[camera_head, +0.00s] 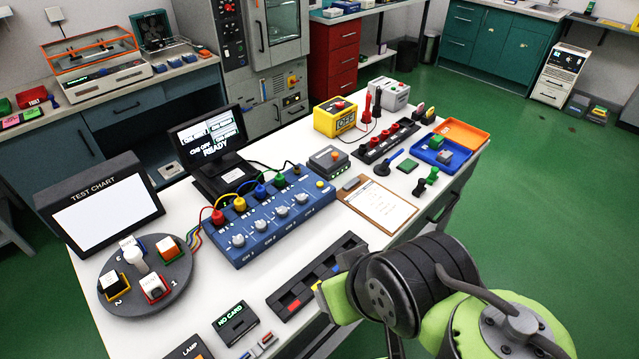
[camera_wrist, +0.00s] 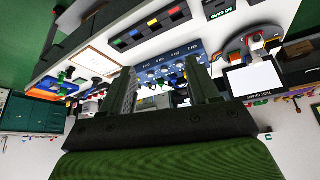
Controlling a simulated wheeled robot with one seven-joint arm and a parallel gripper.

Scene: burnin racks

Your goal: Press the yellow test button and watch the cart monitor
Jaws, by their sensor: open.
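The cart monitor (camera_head: 210,139) is a black screen on a stand at the back of the white bench, with white text including "READY". In front of it lies a blue channel unit (camera_head: 270,218) with several grey knobs and coloured plugs along its back edge. A small round yellow button (camera_head: 320,184) sits at the unit's right end. In the wrist view, which is tipped over, my gripper (camera_wrist: 160,78) is open and empty, its fingers apart over the bench; the blue unit (camera_wrist: 172,68) shows beyond them. The yellow button cannot be made out there.
A turntable (camera_head: 133,275) and a test chart (camera_head: 105,215) stand at the left. A grey box (camera_head: 328,160), a clipboard (camera_head: 378,208), a yellow box (camera_head: 335,119) and a blue tray (camera_head: 440,151) lie to the right. A black strip (camera_head: 315,277) lies in front of the unit.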

